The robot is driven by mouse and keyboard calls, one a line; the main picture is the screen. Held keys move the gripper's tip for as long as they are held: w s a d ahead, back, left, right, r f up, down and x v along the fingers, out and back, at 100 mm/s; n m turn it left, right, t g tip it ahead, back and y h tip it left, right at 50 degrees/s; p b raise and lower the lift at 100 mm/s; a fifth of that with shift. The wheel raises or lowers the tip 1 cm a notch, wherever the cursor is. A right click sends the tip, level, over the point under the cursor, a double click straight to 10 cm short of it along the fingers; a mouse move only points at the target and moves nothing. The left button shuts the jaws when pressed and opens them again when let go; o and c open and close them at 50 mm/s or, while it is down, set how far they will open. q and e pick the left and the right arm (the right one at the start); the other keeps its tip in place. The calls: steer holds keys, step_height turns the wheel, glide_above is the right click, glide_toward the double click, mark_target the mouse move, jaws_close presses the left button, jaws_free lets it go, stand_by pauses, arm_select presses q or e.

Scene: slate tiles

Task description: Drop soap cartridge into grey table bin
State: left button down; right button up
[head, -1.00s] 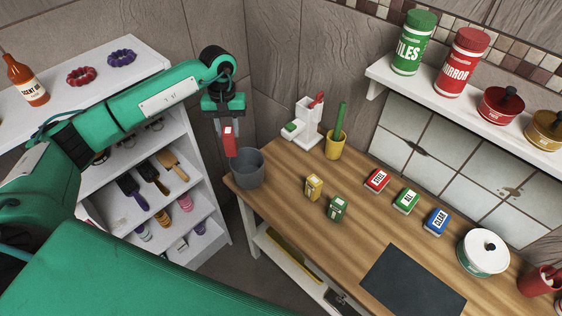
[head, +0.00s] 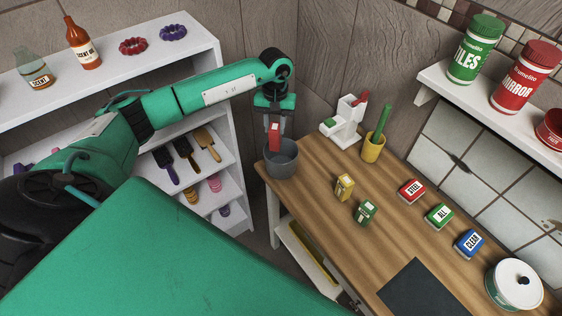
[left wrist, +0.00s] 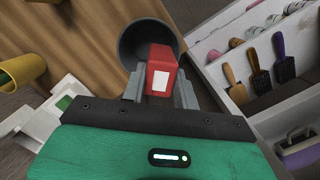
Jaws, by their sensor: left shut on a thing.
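A red soap cartridge (head: 274,135) with a white label is held in my left gripper (head: 275,128), which is shut on it. It also shows between the fingers in the left wrist view (left wrist: 161,72). The grey table bin (head: 281,163) stands at the far left corner of the wooden table. In the head view the cartridge's lower end is at the bin's opening. In the left wrist view the bin (left wrist: 135,40) lies behind the cartridge, partly hidden by it. My right gripper is not in view.
A white dispenser (head: 346,120) and a yellow cup (head: 372,147) with a green stick stand right of the bin. Yellow (head: 344,187) and green (head: 365,212) cartridges stand on the table (head: 320,215). A white shelf unit (head: 228,130) is at left.

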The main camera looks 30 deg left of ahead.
arm_select(q)
steer(key=c, duration=1)
jaws_free()
step_height(320, 180, up, 14)
steer(key=w+b, duration=0.1)
steer(key=b, duration=0.3)
steer(key=shift+w+a+f+b, duration=0.15)
steer(key=shift+w+a+b, duration=0.1)
steer(key=shift+a+b, duration=0.1)
